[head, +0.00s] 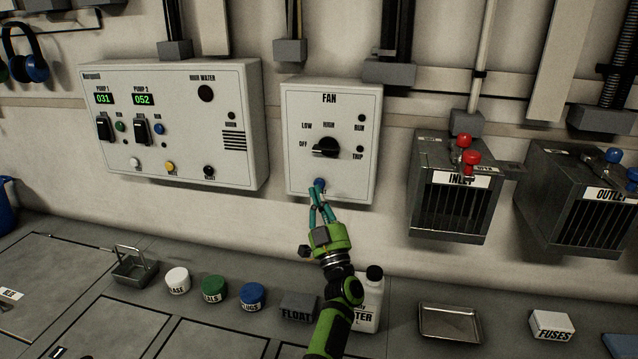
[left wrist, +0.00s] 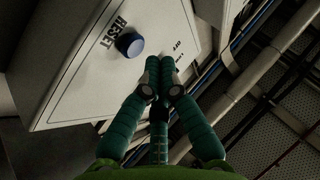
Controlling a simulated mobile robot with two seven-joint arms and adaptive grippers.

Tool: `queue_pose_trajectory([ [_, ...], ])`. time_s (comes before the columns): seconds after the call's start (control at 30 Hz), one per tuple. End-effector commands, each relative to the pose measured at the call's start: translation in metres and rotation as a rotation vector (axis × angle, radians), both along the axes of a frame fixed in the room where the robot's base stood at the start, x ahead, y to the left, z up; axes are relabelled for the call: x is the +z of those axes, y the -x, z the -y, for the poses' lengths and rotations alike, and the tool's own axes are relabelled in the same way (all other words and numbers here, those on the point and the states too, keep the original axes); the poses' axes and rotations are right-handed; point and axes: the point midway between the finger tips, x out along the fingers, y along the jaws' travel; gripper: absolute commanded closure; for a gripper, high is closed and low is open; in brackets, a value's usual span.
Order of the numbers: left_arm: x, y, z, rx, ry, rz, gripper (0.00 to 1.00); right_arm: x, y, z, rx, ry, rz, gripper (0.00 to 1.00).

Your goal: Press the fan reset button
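The fan panel (head: 330,150) is a pale wall box marked FAN, with a black selector knob (head: 326,147). Its blue reset button (head: 319,184) is low on the front. In the left wrist view the blue button (left wrist: 129,45) stands out beside the word RESET. My left gripper (head: 320,198) is just below the button in the head view, fingers pointing up toward the panel. In the left wrist view its teal fingers (left wrist: 160,75) converge and look shut, with nothing held. The tips are beside the button, apart from it in that view. My right gripper is not in view.
A pump panel (head: 235,100) is left of the fan box. Inlet (head: 448,212) and outlet (head: 590,212) boxes are to the right. Below, the counter holds a metal basket (head: 135,268), several lidded jars, a white bottle (head: 370,300), a tray (head: 450,325) and a fuse box (head: 551,326).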

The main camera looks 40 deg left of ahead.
Motion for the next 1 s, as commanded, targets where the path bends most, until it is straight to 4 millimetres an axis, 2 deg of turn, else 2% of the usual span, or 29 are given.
queue_pose_trajectory([
  [0.1, 0.004, 0.011, 0.007, -0.001, 0.002, -0.003, 1.00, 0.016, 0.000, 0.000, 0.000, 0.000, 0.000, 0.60],
  [0.4, 0.003, 0.035, 0.020, 0.000, 0.000, -0.002, 1.00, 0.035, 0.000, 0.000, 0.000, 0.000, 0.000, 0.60],
  [1.0, 0.001, 0.038, 0.021, 0.000, 0.000, 0.000, 1.00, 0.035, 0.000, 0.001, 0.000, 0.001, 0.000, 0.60],
])
